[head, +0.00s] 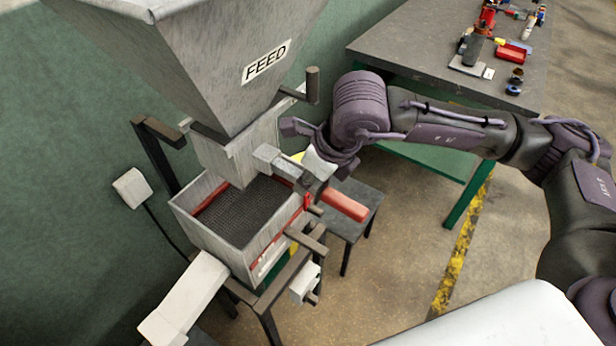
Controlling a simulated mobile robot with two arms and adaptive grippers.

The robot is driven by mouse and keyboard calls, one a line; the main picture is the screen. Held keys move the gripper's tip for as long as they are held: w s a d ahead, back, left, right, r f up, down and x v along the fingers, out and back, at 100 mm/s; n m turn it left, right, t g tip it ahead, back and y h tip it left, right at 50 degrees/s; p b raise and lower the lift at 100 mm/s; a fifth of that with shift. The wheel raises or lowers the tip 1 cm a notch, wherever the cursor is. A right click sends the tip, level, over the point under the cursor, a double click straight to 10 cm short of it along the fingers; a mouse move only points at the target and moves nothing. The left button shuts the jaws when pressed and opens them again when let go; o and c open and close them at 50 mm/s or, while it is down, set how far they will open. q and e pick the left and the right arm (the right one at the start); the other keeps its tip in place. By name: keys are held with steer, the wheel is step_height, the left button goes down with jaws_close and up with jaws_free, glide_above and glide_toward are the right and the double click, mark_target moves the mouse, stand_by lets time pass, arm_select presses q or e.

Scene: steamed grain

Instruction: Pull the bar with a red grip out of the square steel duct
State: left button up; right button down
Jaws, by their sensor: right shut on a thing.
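The square steel duct (222,157) hangs below the grey feed hopper, above an open box. The bar (268,156) is pale grey and lies slantwise just right of the duct, above the box's right side. Its red grip (346,205) points down and to the right. My right gripper (308,165) reaches in from the right and is shut on the bar between its grey end and the grip. The fingers partly hide the bar's middle. I cannot tell whether the grey end is clear of the duct wall. My left gripper is not in view.
A pale chute (187,298) slopes down to the left. A small stool (362,193) stands behind the grip. A workbench (420,50) with tools is at the back right.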

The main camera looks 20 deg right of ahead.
mark_target(355, 206)
steer(key=c, duration=1.7)
jaws_free()
steer(key=shift+c, duration=0.2)
jaws_close()
steer(key=shift+s+d, duration=0.1)
steer(key=shift+s+d+f, duration=0.1)
steer(key=shift+d+f, duration=0.05)
steer(key=shift+s+d+b, duration=0.2)
steer(key=shift+s+b, duration=0.1)
steer(key=shift+b, duration=0.05)
steer(key=shift+s+d, duration=0.5)
steer(key=shift+s, duration=0.1)
steer(key=shift+s+d+b, duration=0.75)
steer(key=shift+s+d, duration=0.1)
steer(key=shift+s, duration=0.25)
steer(key=shift+s+d+b, duration=0.7)
steer(key=shift+s+d, duration=0.15)
steer(key=shift+s, duration=0.25)
steer(key=shift+s+d, duration=0.5)
steer(key=shift+s, duration=0.15)
steer(key=shift+r, duration=0.2)
